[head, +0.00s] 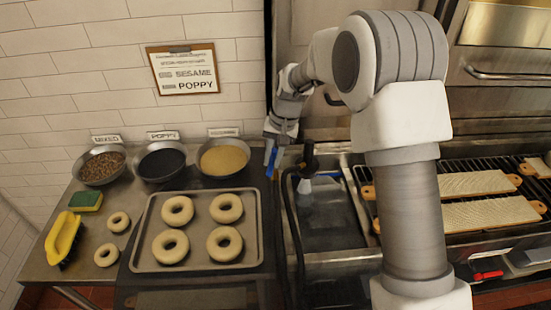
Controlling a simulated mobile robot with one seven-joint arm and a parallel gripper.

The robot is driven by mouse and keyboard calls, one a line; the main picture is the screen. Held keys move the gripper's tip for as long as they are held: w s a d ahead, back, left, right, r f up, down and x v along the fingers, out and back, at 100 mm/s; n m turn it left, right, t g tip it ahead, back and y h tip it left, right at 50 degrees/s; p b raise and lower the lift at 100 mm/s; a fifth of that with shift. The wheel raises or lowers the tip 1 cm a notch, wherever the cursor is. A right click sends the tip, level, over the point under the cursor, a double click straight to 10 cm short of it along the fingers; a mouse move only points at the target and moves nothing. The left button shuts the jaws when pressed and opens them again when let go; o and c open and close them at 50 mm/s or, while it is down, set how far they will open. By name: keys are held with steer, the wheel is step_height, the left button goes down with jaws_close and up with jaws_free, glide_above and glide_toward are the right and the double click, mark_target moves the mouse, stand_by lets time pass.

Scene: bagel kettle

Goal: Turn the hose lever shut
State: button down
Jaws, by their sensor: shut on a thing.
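My gripper (271,146) points down at the left edge of the kettle, beyond the baking tray. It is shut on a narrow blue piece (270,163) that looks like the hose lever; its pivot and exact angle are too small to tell. A black hose (289,215) curves down just right of it, along the kettle's left side. A dark nozzle-like fitting (309,160) stands to the right of the gripper, over the kettle (335,235). My arm hides part of the kettle's right side.
A baking tray (153,267) with several dough rings lies on the left counter, near bowls of mixed seeds (102,167), poppy (161,164) and sesame (223,160). A yellow-handled tool (63,238) and sponge (86,201) lie left. Boards (465,184) lie on the right grate; a red handle (488,275) is below.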

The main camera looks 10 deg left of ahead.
steer(key=w+a+m+t+h+p, duration=0.1)
steer(key=a+m, duration=0.4)
steer(key=m, duration=1)
steer(key=shift+w+a+r+m+t+h+p, duration=0.15)
steer(key=shift+w+a+m+t+h+p, duration=0.2)
steer(key=shift+w+t+p, duration=0.65)
steer(key=shift+w+d+g, duration=0.1)
steer(key=shift+w+g, duration=0.2)
steer(key=shift+w, duration=0.1)
steer(key=c, duration=0.8)
jaws_free()
steer(key=b+v, duration=0.1)
steer(key=v, duration=1.6)
steer(key=shift+r, duration=0.2)
